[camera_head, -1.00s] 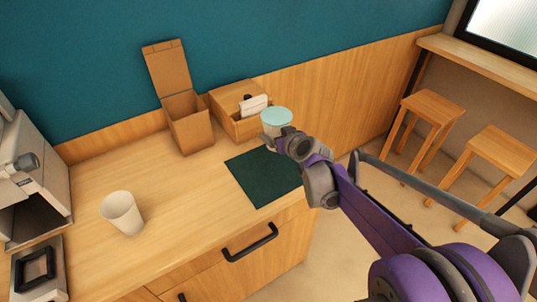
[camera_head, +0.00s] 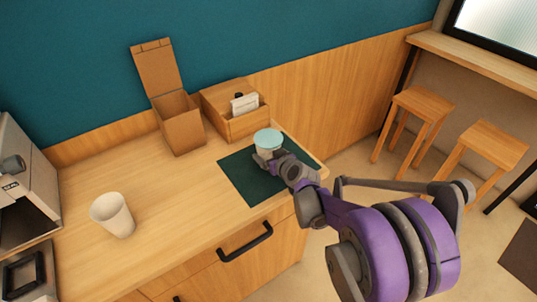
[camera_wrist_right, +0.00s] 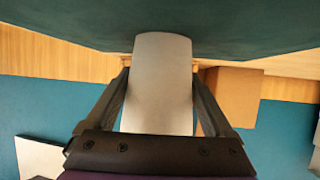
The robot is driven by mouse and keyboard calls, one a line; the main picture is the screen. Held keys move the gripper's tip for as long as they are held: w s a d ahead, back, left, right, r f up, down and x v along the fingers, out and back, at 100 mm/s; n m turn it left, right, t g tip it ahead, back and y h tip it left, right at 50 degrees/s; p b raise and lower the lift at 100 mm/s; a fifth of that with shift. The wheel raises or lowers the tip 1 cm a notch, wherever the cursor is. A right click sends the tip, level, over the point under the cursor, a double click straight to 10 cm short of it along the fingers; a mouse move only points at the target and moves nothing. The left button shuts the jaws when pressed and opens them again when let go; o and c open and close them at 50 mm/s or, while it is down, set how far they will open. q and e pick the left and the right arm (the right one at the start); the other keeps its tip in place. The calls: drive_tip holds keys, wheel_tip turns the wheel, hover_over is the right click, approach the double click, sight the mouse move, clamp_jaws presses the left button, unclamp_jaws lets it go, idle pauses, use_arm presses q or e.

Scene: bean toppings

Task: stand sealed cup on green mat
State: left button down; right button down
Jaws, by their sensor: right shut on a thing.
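The sealed cup is white with a pale teal lid (camera_head: 268,137). My right gripper (camera_head: 270,158) is shut on its side and holds it upright over the back part of the dark green mat (camera_head: 245,185). In the right wrist view the picture is upside down: the white cup body (camera_wrist_right: 160,85) stands between the two fingers (camera_wrist_right: 160,105), with its base end close to the mat (camera_wrist_right: 70,25). I cannot tell whether the base touches the mat. My left gripper is not in view.
An open white cup (camera_head: 112,218) stands on the wooden counter at left. A tall open cardboard box (camera_head: 182,130) and a wooden caddy with napkins (camera_head: 222,118) stand behind the mat. A grey machine (camera_head: 25,185) is at the left edge.

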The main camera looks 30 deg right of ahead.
drive_tip(key=shift+f, duration=0.15)
unclamp_jaws()
drive_tip(key=shift+s+r, duration=0.1)
drive_tip(key=shift+r, duration=0.15)
drive_tip(key=d+p+v, duration=0.1)
drive_tip(key=p+v, duration=0.1)
drive_tip(key=v, duration=1)
drive_tip(key=s+a+f+n+g+y, duration=0.1)
drive_tip(key=s+a+g, duration=0.15)
drive_tip(key=a, duration=0.35)
drive_tip(key=s+a+f+g+y, duration=0.1)
drive_tip(key=s+a+f, duration=0.15)
drive_tip(key=a, duration=0.35)
drive_tip(key=s+a+f+g, duration=0.1)
drive_tip(key=s+a+g, duration=0.1)
drive_tip(key=s, duration=0.5)
drive_tip(key=s+a+f+g+h, duration=0.1)
drive_tip(key=s+a+f+g, duration=0.1)
drive_tip(key=s, duration=0.5)
drive_tip(key=shift+s+b, duration=0.2)
drive_tip(key=shift+b, duration=0.1)
